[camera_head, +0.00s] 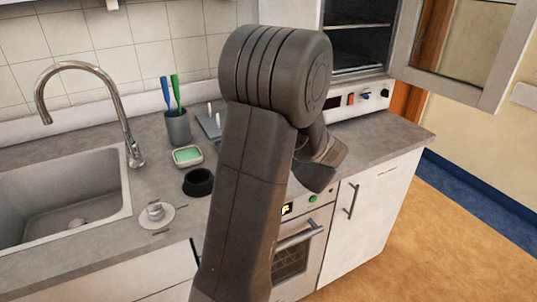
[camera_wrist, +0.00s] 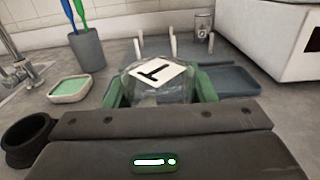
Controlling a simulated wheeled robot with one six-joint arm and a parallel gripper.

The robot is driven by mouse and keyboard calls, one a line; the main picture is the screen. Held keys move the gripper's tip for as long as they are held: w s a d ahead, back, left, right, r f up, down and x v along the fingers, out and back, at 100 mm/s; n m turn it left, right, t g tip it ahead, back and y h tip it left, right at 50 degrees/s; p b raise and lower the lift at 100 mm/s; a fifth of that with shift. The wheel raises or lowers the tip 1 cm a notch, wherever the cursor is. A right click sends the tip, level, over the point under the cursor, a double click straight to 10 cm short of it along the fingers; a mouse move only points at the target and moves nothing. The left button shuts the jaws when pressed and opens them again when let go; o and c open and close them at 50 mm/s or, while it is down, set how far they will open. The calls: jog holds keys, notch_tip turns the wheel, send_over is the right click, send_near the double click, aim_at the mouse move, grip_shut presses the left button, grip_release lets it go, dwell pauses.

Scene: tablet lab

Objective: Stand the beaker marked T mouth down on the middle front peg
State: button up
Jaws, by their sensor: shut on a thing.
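My gripper (camera_wrist: 161,90) shows in the wrist view with its green fingers shut on the sides of a clear beaker (camera_wrist: 146,91). A white label with a black T faces the camera, and the T looks upside down. The beaker's mouth cannot be made out. Beyond it stands a blue-grey peg rack (camera_wrist: 235,78) with several white pegs (camera_wrist: 172,42); the beaker hides part of the rack and its front pegs. In the head view the rack (camera_head: 205,124) is partly covered by my arm, which also hides my gripper and the beaker.
A grey cup (camera_wrist: 88,49) with blue and green brushes and a green soap dish (camera_wrist: 70,89) stand left of the rack. A black round holder (camera_wrist: 27,140) is nearer. A glass (camera_wrist: 203,25) stands behind, a white appliance (camera_wrist: 284,40) right. The sink (camera_head: 62,190) lies far left.

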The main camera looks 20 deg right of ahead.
jog(key=shift+a+f, duration=0.1)
jog(key=shift+f, duration=2)
jog(key=shift+f, duration=0.2)
jog(key=o, duration=1.1)
jog(key=shift+c, duration=0.2)
jog(key=shift+r, duration=0.2)
jog(key=s, duration=0.4)
jog(key=s+b, duration=0.1)
jog(key=s, duration=0.3)
jog(key=s+d, duration=0.1)
jog(key=s, duration=0.3)
